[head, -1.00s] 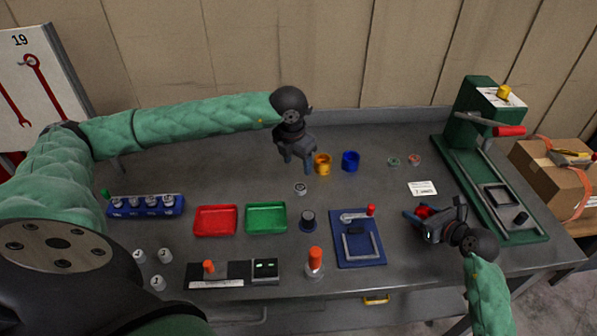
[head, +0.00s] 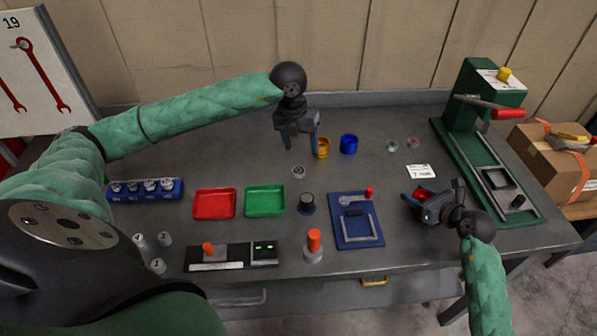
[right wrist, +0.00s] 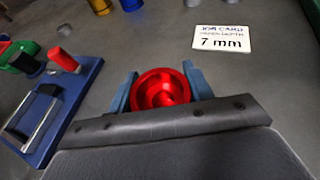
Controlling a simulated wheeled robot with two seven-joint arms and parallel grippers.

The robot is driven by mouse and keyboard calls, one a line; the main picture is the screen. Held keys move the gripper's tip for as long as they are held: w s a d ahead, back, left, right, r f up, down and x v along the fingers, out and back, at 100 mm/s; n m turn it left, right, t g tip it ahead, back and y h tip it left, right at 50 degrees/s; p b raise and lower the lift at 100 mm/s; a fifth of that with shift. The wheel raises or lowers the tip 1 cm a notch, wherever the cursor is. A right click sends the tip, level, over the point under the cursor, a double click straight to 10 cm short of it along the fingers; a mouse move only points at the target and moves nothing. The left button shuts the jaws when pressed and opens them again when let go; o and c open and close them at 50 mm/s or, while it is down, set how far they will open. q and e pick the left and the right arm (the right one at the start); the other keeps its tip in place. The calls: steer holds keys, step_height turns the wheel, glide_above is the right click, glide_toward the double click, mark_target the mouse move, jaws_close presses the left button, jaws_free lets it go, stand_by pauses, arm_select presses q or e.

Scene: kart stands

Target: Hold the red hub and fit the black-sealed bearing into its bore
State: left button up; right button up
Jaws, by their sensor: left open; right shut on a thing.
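The red hub (head: 424,193) is held by my right gripper (head: 411,202) just above the bench, right of the blue fixture. In the right wrist view the hub (right wrist: 161,89) sits between the two blue fingers, its round open bore facing the camera. A small silver ring with a dark centre, which looks like the black-sealed bearing (head: 298,172), lies flat on the bench. My left gripper (head: 301,146) is open and empty, pointing down behind and above this ring, its fingers apart from it.
A yellow cup (head: 322,148) and a blue cup (head: 348,145) stand right of my left gripper. Two small rings, greenish (head: 392,144) and reddish (head: 413,143), lie farther right. The blue fixture (head: 357,232) and green press (head: 492,150) flank my right gripper. A card reads 7 mm (head: 421,171).

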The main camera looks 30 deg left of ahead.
arm_select(q)
steer(key=r+n, duration=0.1)
steer(key=n, duration=0.3)
steer(key=n+g, duration=0.1)
steer(key=n, duration=1.1)
glide_above(298, 170)
steer(key=f, duration=0.6)
steer(key=shift+s+f, duration=0.15)
steer(key=shift+s, duration=0.05)
steer(key=shift+w+a+f, duration=0.1)
steer(key=shift+w+f, duration=0.05)
steer(key=shift+f, duration=1.2)
steer(key=shift+w+f, duration=0.1)
steer(key=shift+f, duration=1.2)
steer(key=c, duration=1.2)
step_height(298, 170, up, 10)
